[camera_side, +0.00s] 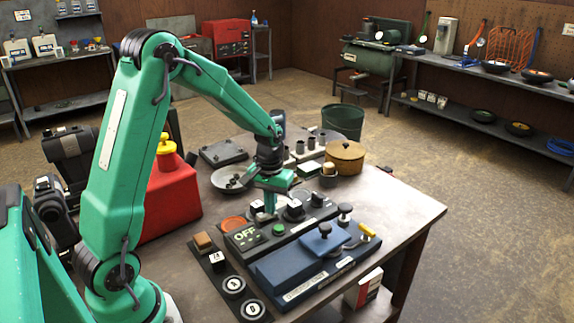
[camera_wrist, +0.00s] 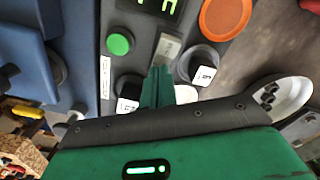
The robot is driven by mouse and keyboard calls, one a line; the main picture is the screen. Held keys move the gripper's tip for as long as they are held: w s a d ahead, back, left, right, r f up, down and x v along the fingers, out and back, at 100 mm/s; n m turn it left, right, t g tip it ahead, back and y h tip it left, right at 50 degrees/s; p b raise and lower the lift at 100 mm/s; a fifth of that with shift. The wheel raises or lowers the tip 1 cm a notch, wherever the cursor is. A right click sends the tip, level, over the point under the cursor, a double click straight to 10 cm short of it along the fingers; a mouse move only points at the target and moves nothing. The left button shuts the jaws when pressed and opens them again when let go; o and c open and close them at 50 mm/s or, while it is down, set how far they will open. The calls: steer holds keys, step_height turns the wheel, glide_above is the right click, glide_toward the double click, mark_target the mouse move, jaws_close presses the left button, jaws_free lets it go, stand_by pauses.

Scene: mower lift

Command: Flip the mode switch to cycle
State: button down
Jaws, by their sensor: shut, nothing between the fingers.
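The dark control panel (camera_side: 318,212) lies on the bench below my gripper (camera_side: 269,204). In the wrist view, a small grey switch plate (camera_wrist: 168,46) sits between the green button (camera_wrist: 120,43) and a black knob with a white label (camera_wrist: 205,76). This looks like the mode switch, but its lever position cannot be made out. My gripper (camera_wrist: 158,72) is shut and empty, its tips at the near edge of the plate. Contact cannot be told.
An orange disc (camera_side: 234,223) lies by the display. A blue fixture (camera_side: 305,262) with black knobs stands in front of the panel. A red can (camera_side: 170,200), a metal dish (camera_side: 228,178) and a round tan pot (camera_side: 345,156) stand around. The bench's right side is clear.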

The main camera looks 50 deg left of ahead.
steer(key=shift+r, duration=3.55)
steer(key=shift+r, duration=0.1)
steer(key=s+d+r+m+t, duration=0.2)
steer(key=s+d+r, duration=0.3)
steer(key=s, duration=0.4)
steer(key=s+d+r+m+t, duration=0.3)
steer(key=s+d+r, duration=0.3)
steer(key=s, duration=0.2)
steer(key=shift+s+r+m+t, duration=0.15)
steer(key=shift+s+m+t, duration=0.2)
steer(key=shift+m, duration=0.15)
steer(key=shift+d, duration=0.1)
